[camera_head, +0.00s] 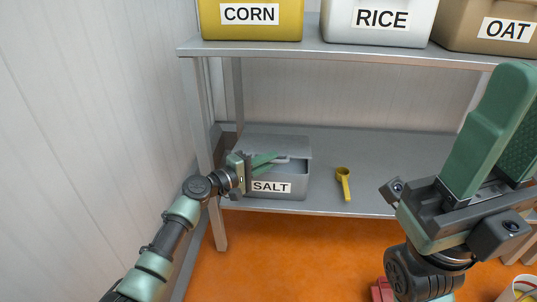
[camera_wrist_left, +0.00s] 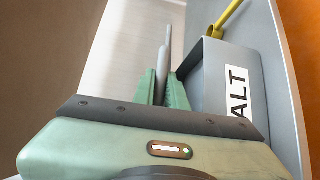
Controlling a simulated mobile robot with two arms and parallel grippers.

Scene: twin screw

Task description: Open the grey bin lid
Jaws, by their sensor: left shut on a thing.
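The grey bin (camera_head: 297,188) marked SALT stands on the lower shelf at its left end; it also shows at the right of the left wrist view (camera_wrist_left: 218,85). Its grey lid (camera_head: 272,143) looks raised and tilted above the bin, with a dark gap over the front wall. My left gripper (camera_head: 268,159) is at the lid's front, its green fingers shut on a thin grey part of it, which stands between the fingers in the left wrist view (camera_wrist_left: 160,85). The exact grip is small in the head view. My right gripper (camera_head: 507,115) is raised close to the camera, away from the bin.
A yellow scoop (camera_head: 343,180) lies on the shelf right of the bin. The lower shelf (camera_head: 400,170) is clear beyond it. The upper shelf (camera_head: 340,51) carries CORN, RICE and OAT bins. A shelf post (camera_head: 206,120) and wall (camera_head: 90,110) are close on the left.

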